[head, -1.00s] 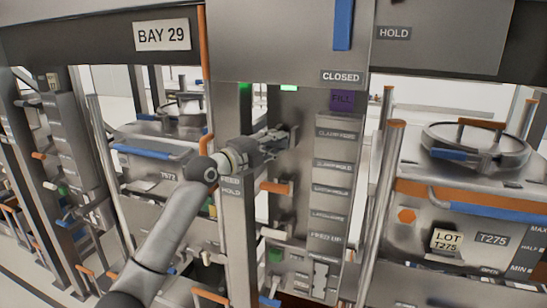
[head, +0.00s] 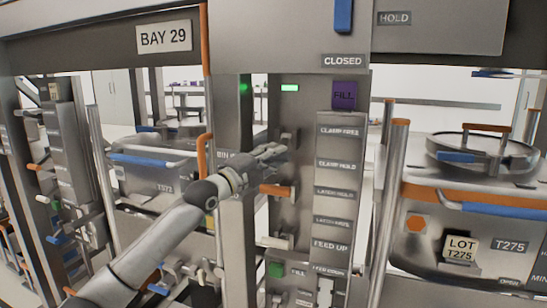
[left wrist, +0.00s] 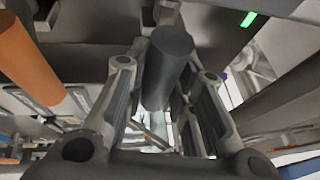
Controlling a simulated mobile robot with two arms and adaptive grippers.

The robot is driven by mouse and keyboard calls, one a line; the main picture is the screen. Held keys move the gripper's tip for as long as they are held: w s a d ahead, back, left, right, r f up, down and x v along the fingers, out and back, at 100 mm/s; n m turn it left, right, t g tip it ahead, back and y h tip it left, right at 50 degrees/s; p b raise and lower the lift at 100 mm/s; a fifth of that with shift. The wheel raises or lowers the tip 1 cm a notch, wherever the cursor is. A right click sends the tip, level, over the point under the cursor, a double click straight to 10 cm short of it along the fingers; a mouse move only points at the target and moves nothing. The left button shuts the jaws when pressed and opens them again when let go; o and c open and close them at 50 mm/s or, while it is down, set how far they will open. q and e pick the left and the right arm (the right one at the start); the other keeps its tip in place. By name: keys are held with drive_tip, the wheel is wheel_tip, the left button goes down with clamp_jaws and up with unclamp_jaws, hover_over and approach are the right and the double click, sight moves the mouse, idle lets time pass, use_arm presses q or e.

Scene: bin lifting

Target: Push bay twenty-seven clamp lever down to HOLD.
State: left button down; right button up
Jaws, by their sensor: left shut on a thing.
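My left gripper (head: 272,151) is at the grey control panel, just left of the CLAMP FREE label (head: 340,131) and above the level of the CLAMP HOLD label (head: 339,165). In the left wrist view it is shut on a dark grey round handle (left wrist: 168,68), which lies between its two fingers. By its place beside the labels this is the clamp lever; in the head view the fingers mostly hide it. The bay sign in view reads BAY 29 (head: 164,37); I see no sign with twenty-seven. My right gripper is not in view.
An orange lever (head: 276,190) sticks out just below my gripper, and a white lever (head: 272,241) lower down. An orange vertical handle (head: 205,158) stands close left of my wrist. A lidded vessel (head: 480,155) is at the right.

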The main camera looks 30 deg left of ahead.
use_arm(q)
drive_tip(key=shift+w+a+f, duration=0.1)
drive_tip(key=shift+w+f, duration=0.1)
drive_tip(key=shift+f, duration=0.35)
drive_tip(key=shift+w+a+f, duration=0.1)
drive_tip(key=shift+w+f, duration=0.05)
drive_tip(key=shift+f, duration=0.4)
drive_tip(key=shift+d+f, duration=0.1)
drive_tip(key=shift+f, duration=0.25)
drive_tip(key=shift+w+f, duration=0.1)
drive_tip(key=shift+f, duration=0.15)
drive_tip(key=c, duration=1.3)
unclamp_jaws()
drive_tip(key=shift+o, duration=0.5)
drive_tip(key=shift+w, duration=0.2)
drive_tip(key=shift+r, duration=0.1)
drive_tip(key=shift+s+r, duration=0.1)
drive_tip(key=shift+r, duration=0.05)
drive_tip(key=v, duration=1.2)
